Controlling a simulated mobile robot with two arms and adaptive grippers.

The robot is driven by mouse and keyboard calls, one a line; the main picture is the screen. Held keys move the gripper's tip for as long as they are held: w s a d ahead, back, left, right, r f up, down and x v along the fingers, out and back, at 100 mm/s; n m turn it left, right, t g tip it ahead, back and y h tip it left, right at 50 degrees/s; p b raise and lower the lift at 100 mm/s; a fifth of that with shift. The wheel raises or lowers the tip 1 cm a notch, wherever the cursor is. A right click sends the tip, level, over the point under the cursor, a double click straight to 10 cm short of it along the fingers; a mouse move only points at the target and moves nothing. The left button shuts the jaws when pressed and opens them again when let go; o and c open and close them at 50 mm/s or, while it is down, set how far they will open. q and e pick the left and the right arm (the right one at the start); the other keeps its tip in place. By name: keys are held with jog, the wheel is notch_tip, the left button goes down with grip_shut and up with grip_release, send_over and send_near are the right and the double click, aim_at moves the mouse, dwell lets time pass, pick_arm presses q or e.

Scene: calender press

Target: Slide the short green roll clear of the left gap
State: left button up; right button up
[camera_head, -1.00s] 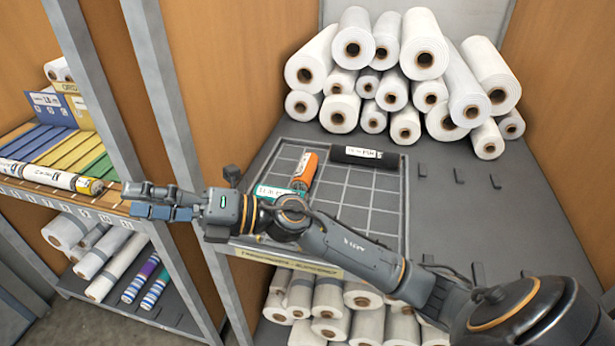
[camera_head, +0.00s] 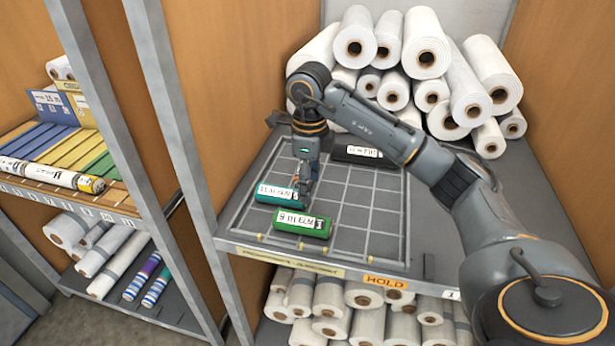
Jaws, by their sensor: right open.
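A short green roll (camera_head: 302,222) with a white label lies on the gridded tray (camera_head: 372,222), near its front edge. A short teal roll (camera_head: 277,194) lies just behind and to its left. My right gripper (camera_head: 305,188) points down over the tray, close to the teal roll's right end and behind the green roll. It is open, and I see nothing held in it. A black roll (camera_head: 357,154) with a white label lies at the tray's back, partly hidden by my right arm. I cannot make out which place is the left gap. My left gripper is not in view.
White rolls (camera_head: 425,55) are stacked behind the tray, and more (camera_head: 330,297) lie below it. A left shelf (camera_head: 110,195) holds a labelled white roll (camera_head: 50,175) in front of coloured strips. Grey posts separate the shelves. The tray's right part is clear.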

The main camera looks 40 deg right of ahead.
aim_at(309, 217)
notch_tip(309, 217, down, 13)
jog(key=p, duration=0.2)
jog(key=shift+r+p, duration=0.2)
jog(key=shift+p, duration=0.2)
jog(key=shift+a, duration=0.1)
jog(key=c, duration=1)
jog(key=shift+o, duration=0.2)
jog(key=shift+s+d+r, duration=0.1)
jog(key=shift+s+d, duration=1.25)
jog(key=shift+s, duration=0.2)
jog(key=shift+s+d+r, duration=0.1)
jog(key=shift+s+d, duration=1.2)
jog(key=shift+s, duration=0.25)
jog(key=o, duration=1.2)
jog(key=shift+o, duration=0.2)
